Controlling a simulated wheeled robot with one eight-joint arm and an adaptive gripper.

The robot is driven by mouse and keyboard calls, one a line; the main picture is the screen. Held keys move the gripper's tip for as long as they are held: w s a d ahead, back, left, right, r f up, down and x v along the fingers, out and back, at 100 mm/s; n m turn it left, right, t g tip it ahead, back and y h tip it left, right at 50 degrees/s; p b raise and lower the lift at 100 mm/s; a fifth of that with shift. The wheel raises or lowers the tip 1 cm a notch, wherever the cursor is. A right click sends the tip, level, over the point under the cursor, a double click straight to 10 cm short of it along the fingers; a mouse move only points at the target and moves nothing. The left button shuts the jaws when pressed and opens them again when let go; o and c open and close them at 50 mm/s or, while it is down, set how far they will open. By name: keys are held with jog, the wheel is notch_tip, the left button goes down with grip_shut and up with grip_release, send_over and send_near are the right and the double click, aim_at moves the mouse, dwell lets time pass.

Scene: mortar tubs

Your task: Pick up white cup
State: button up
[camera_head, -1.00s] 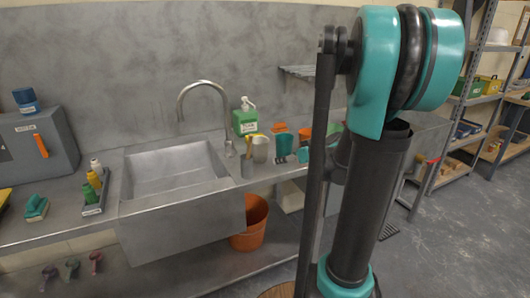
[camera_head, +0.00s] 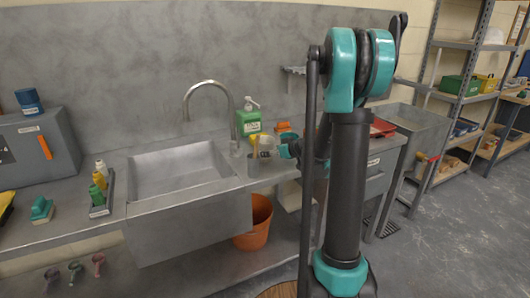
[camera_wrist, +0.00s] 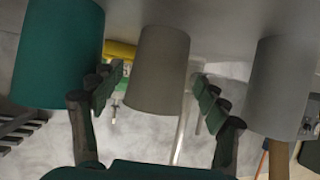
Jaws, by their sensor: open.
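The white cup (camera_head: 267,143), pale grey-white, stands on the counter right of the sink, partly hidden. In the wrist view, which looks upside down, the cup (camera_wrist: 160,65) is central, between my two fingers with a gap on each side. My gripper (camera_wrist: 156,92) is open and empty; how far its tips reach along the cup is unclear.
A teal cup (camera_wrist: 58,50) and a grey metal holder (camera_wrist: 280,85) flank the white cup closely. A green soap bottle (camera_head: 249,121) stands behind it. The sink (camera_head: 180,172) and curved tap (camera_head: 210,88) are to the left. An orange bucket (camera_head: 254,225) sits below.

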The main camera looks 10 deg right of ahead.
jog(key=shift+x, duration=2.7)
jog(key=shift+f, duration=0.1)
jog(key=c, duration=1)
jog(key=shift+c, duration=0.2)
